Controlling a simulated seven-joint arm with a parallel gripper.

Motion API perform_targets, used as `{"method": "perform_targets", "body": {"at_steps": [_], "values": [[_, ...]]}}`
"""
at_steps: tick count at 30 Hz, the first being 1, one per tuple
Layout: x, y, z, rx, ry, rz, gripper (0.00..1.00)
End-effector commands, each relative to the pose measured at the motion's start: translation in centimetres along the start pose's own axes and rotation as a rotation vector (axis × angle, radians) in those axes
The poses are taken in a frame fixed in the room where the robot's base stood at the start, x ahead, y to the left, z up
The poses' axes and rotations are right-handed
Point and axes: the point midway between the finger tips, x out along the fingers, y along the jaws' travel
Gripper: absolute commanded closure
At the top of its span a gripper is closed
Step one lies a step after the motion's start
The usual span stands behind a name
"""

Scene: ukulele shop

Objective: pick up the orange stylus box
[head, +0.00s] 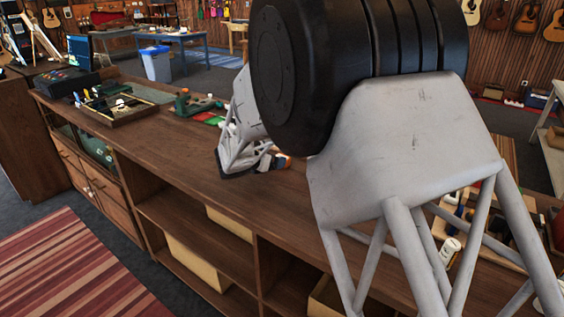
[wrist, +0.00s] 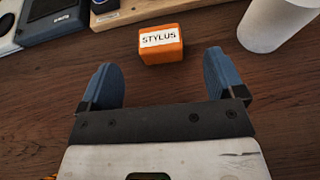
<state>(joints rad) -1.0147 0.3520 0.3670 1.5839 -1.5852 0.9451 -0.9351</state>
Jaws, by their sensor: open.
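The orange stylus box (wrist: 161,46) stands on the dark wooden counter in the wrist view, with a white label reading STYLUS on its front. My gripper (wrist: 163,80) is open, its two blue fingers apart and pointing toward the box. The box is just beyond the fingertips, roughly centred between them, and nothing is between the fingers. In the head view my gripper (head: 258,163) is low over the counter, partly behind my arm. A small bit of orange shows beside it, but I cannot tell if it is the box.
A white cylinder (wrist: 276,22) stands right of the box in the wrist view. A dark blue device (wrist: 55,20) and a wooden-edged board (wrist: 135,10) lie behind it. The counter (head: 190,150) holds a tray (head: 122,108) to the left. My arm hides much of the counter.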

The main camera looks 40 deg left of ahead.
Motion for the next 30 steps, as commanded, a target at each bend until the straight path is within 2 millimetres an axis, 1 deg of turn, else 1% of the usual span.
{"method": "perform_targets", "body": {"at_steps": [3,7,18,22,26,30], "values": [[1.1,0.0,0.0,0.000,0.000,-0.001,0.12],[1.9,0.0,0.0,0.000,0.000,-0.001,0.12],[2.1,0.0,0.0,-0.001,0.000,0.000,0.12],[2.6,0.0,-0.1,-0.001,0.000,-0.001,0.12],[3.6,0.0,-0.2,-0.001,0.000,-0.002,0.12],[5.2,0.1,-0.4,-0.001,0.001,-0.002,0.12]]}}
